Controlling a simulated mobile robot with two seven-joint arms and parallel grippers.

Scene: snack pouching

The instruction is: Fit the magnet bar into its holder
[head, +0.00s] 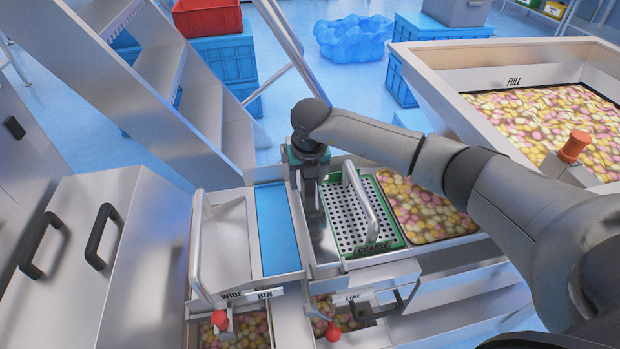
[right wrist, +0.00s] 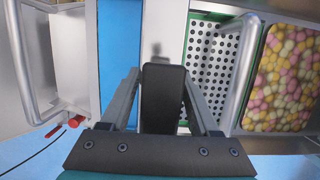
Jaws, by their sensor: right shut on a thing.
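The magnet bar, a dark block (right wrist: 163,100), is between the fingers of my right gripper (right wrist: 162,84) in the right wrist view. My right gripper (head: 311,190) points down in the head view, over a narrow grey bay (right wrist: 166,22) between a blue panel and a green-framed perforated tray. It is shut on the bar. The bar's lower end is hard to make out, so I cannot tell whether it touches the bay. I cannot pick out the holder with certainty; the bay is largely hidden by my gripper. My left gripper is not in view.
The blue panel (head: 273,228) lies left of the gripper. The perforated tray (head: 347,217), with an upright handle (head: 360,200), stands close on the right. A bin of coloured snacks (head: 425,212) is farther right. A metal handle (head: 196,245) rises at the left.

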